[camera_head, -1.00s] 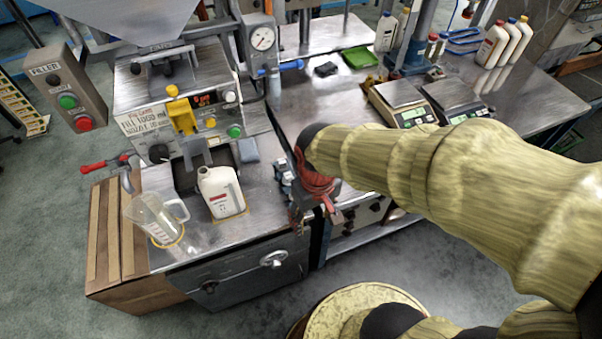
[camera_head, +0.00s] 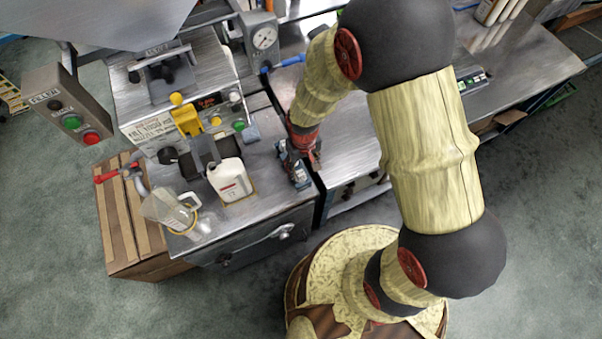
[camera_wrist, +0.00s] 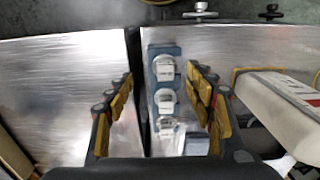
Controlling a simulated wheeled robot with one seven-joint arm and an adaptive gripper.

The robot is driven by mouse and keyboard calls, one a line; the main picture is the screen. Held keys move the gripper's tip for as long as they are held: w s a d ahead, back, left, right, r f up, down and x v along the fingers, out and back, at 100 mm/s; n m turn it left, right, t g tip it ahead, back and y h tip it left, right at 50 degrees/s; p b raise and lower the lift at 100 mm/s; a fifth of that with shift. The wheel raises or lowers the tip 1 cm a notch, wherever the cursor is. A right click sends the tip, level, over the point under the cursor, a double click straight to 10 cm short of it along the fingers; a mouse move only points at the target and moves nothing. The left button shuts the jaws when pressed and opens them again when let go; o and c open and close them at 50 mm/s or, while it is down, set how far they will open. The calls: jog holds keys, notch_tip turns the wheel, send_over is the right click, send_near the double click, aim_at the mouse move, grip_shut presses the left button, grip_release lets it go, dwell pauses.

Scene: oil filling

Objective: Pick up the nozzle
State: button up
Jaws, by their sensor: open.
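A blue rack (camera_wrist: 153,78) holds several pale, silvery pieces that look like nozzles in a row, one of them a nozzle (camera_wrist: 164,68) nearest the picture's top. The rack (camera_head: 293,168) stands on the right edge of the metal filling bench. In the wrist view my gripper (camera_wrist: 162,88) is open, with its yellow-padded fingers on either side of the row, and nothing is held. The height gap above the nozzles is hard to judge. In the head view my gripper (camera_head: 304,145) is just by the rack and partly hides it.
A white jug (camera_head: 230,180) stands left of the rack; its side shows in the wrist view (camera_wrist: 285,100). A clear measuring beaker (camera_head: 168,212) is at the bench's front left. The filling machine (camera_head: 160,105) rises behind. A second metal table (camera_head: 350,135) lies right across a narrow gap.

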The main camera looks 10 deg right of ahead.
aim_at(300, 173)
jog(key=f, duration=0.3)
jog(key=a+f, duration=0.1)
jog(key=f, duration=0.1)
jog(key=shift+w+f, duration=0.15)
jog(key=shift+f, duration=0.15)
jog(key=shift+c, duration=1.3)
jog(key=c, duration=1.1)
